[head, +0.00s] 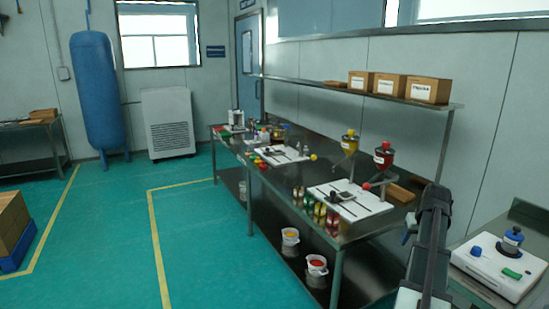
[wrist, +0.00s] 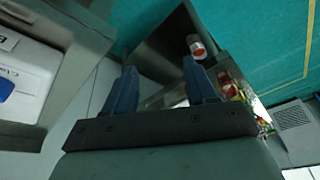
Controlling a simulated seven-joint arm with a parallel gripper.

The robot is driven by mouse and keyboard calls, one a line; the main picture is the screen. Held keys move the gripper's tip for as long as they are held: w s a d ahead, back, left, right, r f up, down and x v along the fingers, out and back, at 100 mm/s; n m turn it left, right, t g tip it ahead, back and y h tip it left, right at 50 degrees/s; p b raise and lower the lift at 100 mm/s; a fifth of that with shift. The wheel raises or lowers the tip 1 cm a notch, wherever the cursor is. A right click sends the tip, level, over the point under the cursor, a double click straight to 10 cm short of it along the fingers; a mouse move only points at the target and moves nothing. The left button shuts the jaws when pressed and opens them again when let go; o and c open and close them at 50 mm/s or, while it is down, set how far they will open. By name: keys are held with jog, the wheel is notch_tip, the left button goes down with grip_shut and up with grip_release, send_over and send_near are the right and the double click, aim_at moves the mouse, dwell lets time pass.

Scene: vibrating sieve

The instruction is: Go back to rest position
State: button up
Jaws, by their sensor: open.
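My gripper (wrist: 160,75) shows in the wrist view with its two blue fingers spread apart and nothing between them. In the head view my dark arm rises at the lower right, in front of the gap between the long steel bench (head: 345,238) and the right-hand table. A white machine (head: 485,272) with a blue-topped round part (head: 512,238) and a green piece (head: 511,273) stands on that right-hand table, apart from my arm. Part of a white and blue device (wrist: 22,85) also shows at the left of the wrist view.
The bench holds white stations, coloured cans (head: 318,212), and yellow (head: 349,143) and red (head: 383,155) hoppers. White buckets (head: 316,265) stand on its lower shelf. Cardboard boxes (head: 428,90) sit on the upper shelf.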

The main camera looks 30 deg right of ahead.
jog(key=w+a+f+n+y, duration=0.1)
jog(key=w+a+f, duration=0.45)
jog(key=a, duration=0.35)
jog(key=w+a+f+n+g, duration=0.1)
jog(key=w+a+f, duration=0.4)
jog(key=a, duration=0.5)
jog(key=w+a+f+n+y, duration=0.1)
jog(key=w+a+f, duration=0.3)
jog(key=a+f, duration=0.4)
jog(key=s+a+f+n+g, duration=0.15)
jog(key=a+f, duration=0.35)
jog(key=a, duration=0.6)
jog(key=s+a+f+n, duration=0.1)
jog(key=s+a+f, duration=0.3)
jog(key=a, duration=0.7)
jog(key=s+a+f+n+g, duration=0.15)
jog(key=a+f, duration=0.45)
jog(key=a, duration=0.6)
jog(key=s+f+g, duration=0.3)
jog(key=s+f, duration=0.7)
jog(key=s, duration=0.4)
jog(key=s+f+g, duration=0.3)
jog(key=s+f, duration=0.7)
jog(key=s, duration=0.4)
jog(key=shift+s+d, duration=0.3)
jog(key=shift+d, duration=0.05)
